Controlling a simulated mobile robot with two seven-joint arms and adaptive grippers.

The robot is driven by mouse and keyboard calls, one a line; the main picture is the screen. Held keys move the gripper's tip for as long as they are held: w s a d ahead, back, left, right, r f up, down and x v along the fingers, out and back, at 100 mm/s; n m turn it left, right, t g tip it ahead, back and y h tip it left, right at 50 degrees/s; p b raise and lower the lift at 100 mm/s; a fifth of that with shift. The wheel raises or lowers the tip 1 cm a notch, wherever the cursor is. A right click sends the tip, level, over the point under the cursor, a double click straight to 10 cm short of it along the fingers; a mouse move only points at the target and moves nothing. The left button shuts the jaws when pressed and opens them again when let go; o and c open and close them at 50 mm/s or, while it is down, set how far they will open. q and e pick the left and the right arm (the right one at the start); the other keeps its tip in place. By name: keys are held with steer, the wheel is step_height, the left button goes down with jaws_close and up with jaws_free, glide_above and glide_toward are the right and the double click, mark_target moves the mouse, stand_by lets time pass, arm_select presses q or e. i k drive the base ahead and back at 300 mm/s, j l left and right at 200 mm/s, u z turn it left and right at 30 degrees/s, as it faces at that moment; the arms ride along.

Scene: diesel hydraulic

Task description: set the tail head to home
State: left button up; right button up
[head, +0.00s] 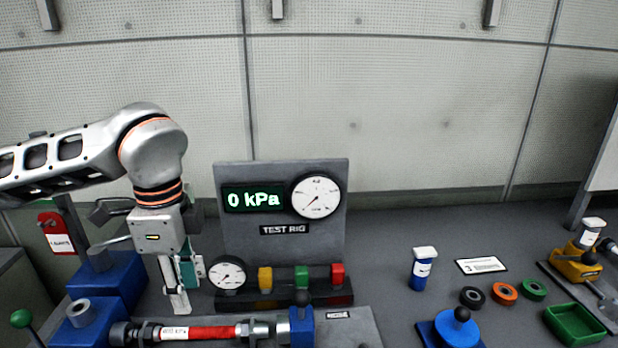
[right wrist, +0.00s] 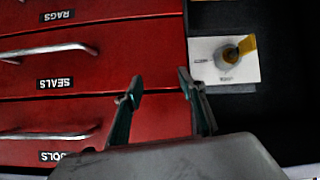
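I cannot tell for certain which part is the tail head. A blue block (head: 302,330) with a dark knob stands at the right end of a red hose (head: 212,333) on the rig bed. Another blue block (head: 80,318) with a grey ring stands at the hose's left end, beside a green-ball lever (head: 21,319). My left gripper (head: 180,310) points down behind the hose, left of the small gauge; it appears empty, but its finger gap is unclear side-on. My right gripper (right wrist: 160,88) is open and empty in the right wrist view, before red drawers (right wrist: 90,90).
The test rig panel (head: 282,236) reads 0 kPa. Yellow, green and red blocks (head: 304,277) stand before it. A blue bottle (head: 423,270), several rings (head: 504,292) and a green tray (head: 574,324) are at right. A yellow knob (right wrist: 246,48) sits beside the drawers.

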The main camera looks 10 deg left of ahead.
mark_target(296, 328)
steer(key=k, duration=1)
